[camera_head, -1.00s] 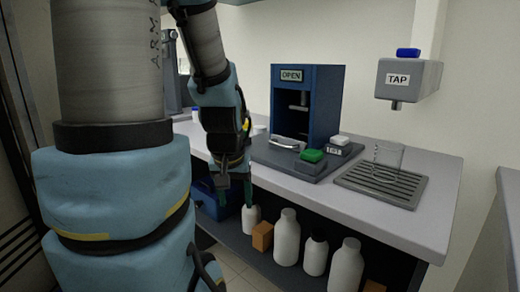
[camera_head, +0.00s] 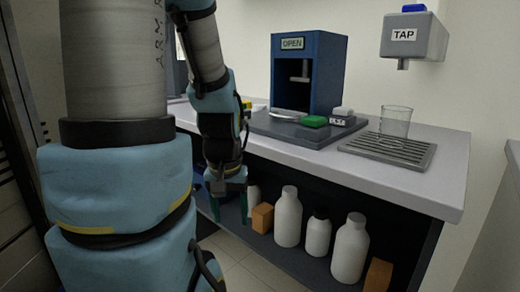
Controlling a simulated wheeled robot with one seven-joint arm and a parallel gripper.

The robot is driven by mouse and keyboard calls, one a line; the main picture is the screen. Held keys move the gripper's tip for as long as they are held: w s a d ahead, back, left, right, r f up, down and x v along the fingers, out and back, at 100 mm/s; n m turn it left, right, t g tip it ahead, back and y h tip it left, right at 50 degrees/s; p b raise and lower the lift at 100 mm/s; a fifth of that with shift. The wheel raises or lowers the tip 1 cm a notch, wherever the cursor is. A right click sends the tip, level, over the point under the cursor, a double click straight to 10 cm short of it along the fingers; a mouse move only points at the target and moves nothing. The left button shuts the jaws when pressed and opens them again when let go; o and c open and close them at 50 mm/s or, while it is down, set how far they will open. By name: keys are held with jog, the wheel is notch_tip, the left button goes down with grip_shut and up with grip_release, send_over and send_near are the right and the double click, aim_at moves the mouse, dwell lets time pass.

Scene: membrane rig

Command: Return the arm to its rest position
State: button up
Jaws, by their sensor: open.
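My gripper (camera_head: 229,205) hangs pointing down in front of the bench, at the left of the under-shelf. Its two green fingers are apart with nothing between them. My arm fills the left of the view and hides the bench's left end. The blue rig (camera_head: 309,75) marked OPEN stands on the bench with its front bay open. A green button (camera_head: 314,121) sits on the rig's base, with a small labelled block (camera_head: 342,114) beside it. A clear beaker (camera_head: 395,122) stands upright on the slatted drain tray (camera_head: 388,149), below the tap (camera_head: 413,37).
The grey bench top (camera_head: 430,180) has a bare front edge just right of my gripper. On the shelf below stand several white bottles (camera_head: 288,218) and orange boxes (camera_head: 262,217). Open floor (camera_head: 235,265) lies below my gripper.

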notch_tip(320, 180, up, 15)
jog(key=p, duration=1.3)
jog(key=shift+p, duration=0.35)
